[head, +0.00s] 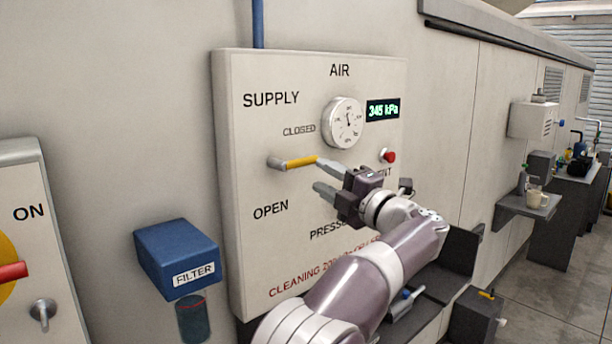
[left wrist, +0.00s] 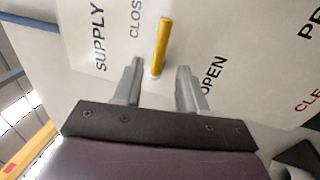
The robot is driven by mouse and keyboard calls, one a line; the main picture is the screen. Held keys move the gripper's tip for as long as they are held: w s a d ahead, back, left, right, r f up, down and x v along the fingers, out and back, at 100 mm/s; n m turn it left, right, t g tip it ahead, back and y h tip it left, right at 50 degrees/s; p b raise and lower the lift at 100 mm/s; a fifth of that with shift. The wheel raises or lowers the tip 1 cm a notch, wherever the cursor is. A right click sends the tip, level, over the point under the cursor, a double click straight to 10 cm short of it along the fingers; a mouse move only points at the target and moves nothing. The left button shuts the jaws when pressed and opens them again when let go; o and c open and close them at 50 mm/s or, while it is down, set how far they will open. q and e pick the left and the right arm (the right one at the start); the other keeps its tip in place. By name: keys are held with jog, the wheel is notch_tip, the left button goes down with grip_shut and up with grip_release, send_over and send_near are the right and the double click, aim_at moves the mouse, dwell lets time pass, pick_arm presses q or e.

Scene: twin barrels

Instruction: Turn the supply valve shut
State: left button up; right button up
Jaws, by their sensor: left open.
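The supply valve (head: 299,162) has a yellow lever that extends right, nearly level, from a grey pivot on the white AIR panel (head: 235,200). CLOSED is printed above the lever and OPEN below it. My left gripper (head: 319,174) is open at the lever's free end, with one grey finger near the yellow tip and the other below it. In the left wrist view, the yellow lever (left wrist: 161,46) lies ahead, in line with the gap between the open fingers (left wrist: 157,72). I cannot tell whether a finger touches it. My right gripper is out of view.
A round gauge (head: 343,122), a green display (head: 382,110) reading 345 kPa and a red button (head: 389,156) are on the panel near my gripper. A blue filter box (head: 176,252) sticks out at lower left, beside an ON switch panel (head: 30,240).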

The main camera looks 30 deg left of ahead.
pick_arm(q)
jog(key=v, duration=0.4)
jog(key=shift+s+d+b, duration=0.15)
jog(key=shift+d+b, duration=0.15)
